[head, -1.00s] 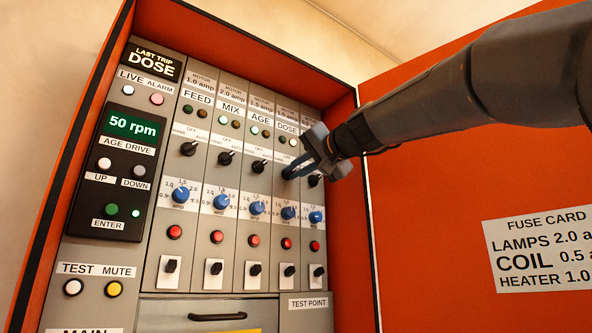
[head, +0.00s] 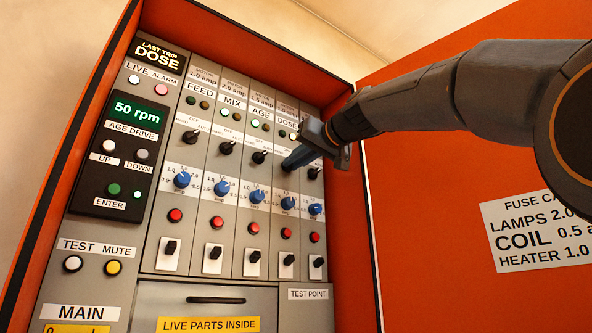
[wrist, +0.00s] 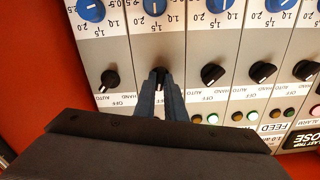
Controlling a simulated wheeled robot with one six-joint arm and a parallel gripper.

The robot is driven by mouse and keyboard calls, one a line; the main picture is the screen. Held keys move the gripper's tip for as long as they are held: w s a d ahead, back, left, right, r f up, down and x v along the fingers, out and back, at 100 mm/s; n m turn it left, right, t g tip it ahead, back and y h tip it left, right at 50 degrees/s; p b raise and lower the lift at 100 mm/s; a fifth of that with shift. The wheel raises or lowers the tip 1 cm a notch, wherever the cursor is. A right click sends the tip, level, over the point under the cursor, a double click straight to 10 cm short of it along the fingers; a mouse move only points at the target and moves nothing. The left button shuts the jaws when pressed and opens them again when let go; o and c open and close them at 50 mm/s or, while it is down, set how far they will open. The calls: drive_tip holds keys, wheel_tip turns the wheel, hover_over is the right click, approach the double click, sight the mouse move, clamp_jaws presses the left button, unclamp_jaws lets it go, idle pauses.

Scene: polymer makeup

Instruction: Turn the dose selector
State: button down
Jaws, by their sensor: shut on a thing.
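The dose selector (wrist: 159,73) is a black rotary knob in the DOSE column of the grey panel. In the wrist view, which shows the panel upside down, it sits between the blue-grey finger tips of my gripper (wrist: 158,88). My gripper is shut on it, one finger on each side. In the head view my gripper (head: 290,163) reaches the DOSE column from the right, and its fingers hide the selector. The knob's pointer angle is hard to read. The DOSE label (head: 287,122) and a blue amp dial (head: 288,203) are above and below the fingers.
Like black selectors stand close by: the AGE one (head: 260,157) and the last column's one (head: 314,173). The orange cabinet wall (head: 345,110) and open door (head: 440,240) with a fuse card lie to the right. A drive display (head: 137,112) is at left.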

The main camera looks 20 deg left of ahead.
drive_tip(key=shift+n+b, duration=0.55)
drive_tip(key=shift+n, duration=0.55)
drive_tip(key=c, duration=1.8)
unclamp_jaws()
drive_tip(key=b+v, duration=0.3)
drive_tip(key=v, duration=0.5)
